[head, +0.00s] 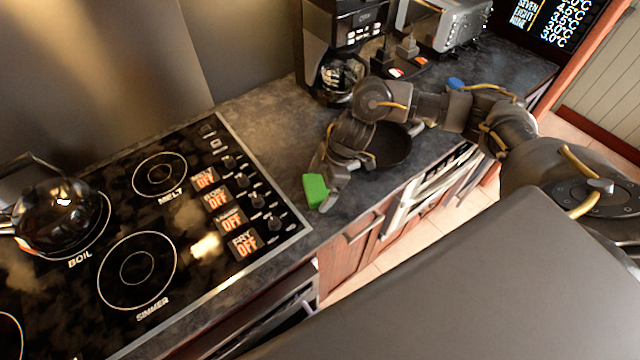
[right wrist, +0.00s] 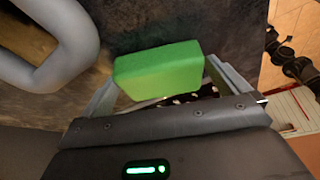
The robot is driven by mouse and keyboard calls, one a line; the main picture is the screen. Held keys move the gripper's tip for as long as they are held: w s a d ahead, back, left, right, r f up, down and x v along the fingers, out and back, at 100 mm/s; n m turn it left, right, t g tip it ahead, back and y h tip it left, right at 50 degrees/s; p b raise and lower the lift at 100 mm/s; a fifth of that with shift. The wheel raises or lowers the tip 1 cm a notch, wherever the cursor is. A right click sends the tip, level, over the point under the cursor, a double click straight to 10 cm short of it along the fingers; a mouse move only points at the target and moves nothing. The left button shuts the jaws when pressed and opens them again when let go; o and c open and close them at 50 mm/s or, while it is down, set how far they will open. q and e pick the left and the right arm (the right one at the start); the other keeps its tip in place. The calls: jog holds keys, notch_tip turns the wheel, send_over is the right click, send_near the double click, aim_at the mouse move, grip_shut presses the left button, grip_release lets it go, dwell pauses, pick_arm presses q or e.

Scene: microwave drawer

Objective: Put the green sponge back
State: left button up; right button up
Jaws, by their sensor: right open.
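The green sponge (head: 315,190) is at the counter's front part, just right of the stove. In the right wrist view the sponge (right wrist: 158,68) lies between the spread fingers of my right gripper, near their tips. My right gripper (head: 328,188) is open, with its fingers low over the counter beside the sponge. The right finger shows apart from the sponge in the wrist view; whether the left finger touches it I cannot tell. The sponge's underside is hidden. My left gripper is not in view.
The black stove (head: 138,270) with a kettle (head: 60,215) is on the left. A dark pan (head: 390,147) sits behind my right wrist. A coffee maker (head: 350,30) and a toaster (head: 445,22) stand at the back. A grey curved bar (right wrist: 65,45) is close by in the wrist view.

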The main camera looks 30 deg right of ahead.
jog(key=shift+d+r, duration=0.15)
jog(key=shift+r, duration=0.35)
jog(key=b+v, duration=0.1)
jog(key=v, duration=1)
jog(key=shift+b, duration=0.35)
